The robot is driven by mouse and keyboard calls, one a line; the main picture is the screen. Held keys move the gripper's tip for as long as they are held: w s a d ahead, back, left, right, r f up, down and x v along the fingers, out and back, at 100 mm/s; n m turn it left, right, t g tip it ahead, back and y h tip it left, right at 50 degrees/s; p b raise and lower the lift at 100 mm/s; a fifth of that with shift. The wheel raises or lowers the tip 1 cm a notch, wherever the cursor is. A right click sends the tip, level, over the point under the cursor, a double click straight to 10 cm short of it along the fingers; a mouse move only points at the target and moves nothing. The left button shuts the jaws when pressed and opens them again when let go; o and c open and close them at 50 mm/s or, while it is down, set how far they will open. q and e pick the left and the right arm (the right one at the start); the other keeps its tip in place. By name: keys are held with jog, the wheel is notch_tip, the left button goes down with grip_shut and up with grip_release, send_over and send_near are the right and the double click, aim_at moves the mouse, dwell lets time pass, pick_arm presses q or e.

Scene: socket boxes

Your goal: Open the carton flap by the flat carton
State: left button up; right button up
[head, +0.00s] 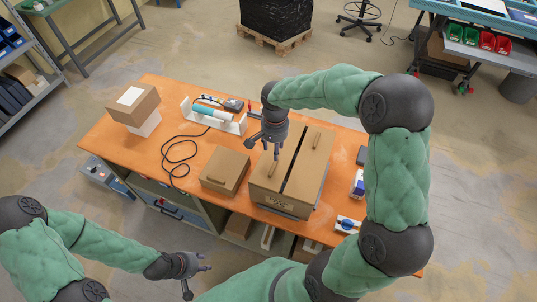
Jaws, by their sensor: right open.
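A large brown carton (318,172) stands on the workbench, its two top flaps lying closed with a dark gap between them. The left flap (268,180) is the one beside the low flat carton (225,170); a small handle shows on it. The right flap has a strip handle (316,140). My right gripper (271,152) points down over the far part of the left flap, open, and partly hides it. I cannot tell whether its fingers touch the flap. My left gripper (198,283) is in front of the bench, low in the view, open and empty.
On the orange workbench (110,135), a box (134,103) stands at the far left, and a white holder with tools (212,117) at the back. A black cable (178,155) lies left of the flat carton. Small items (357,185) lie to the right.

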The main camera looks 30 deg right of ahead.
aim_at(274, 167)
jog(key=f, duration=0.9)
jog(key=shift+s+f, duration=0.3)
jog(key=shift+f, duration=0.45)
grip_shut()
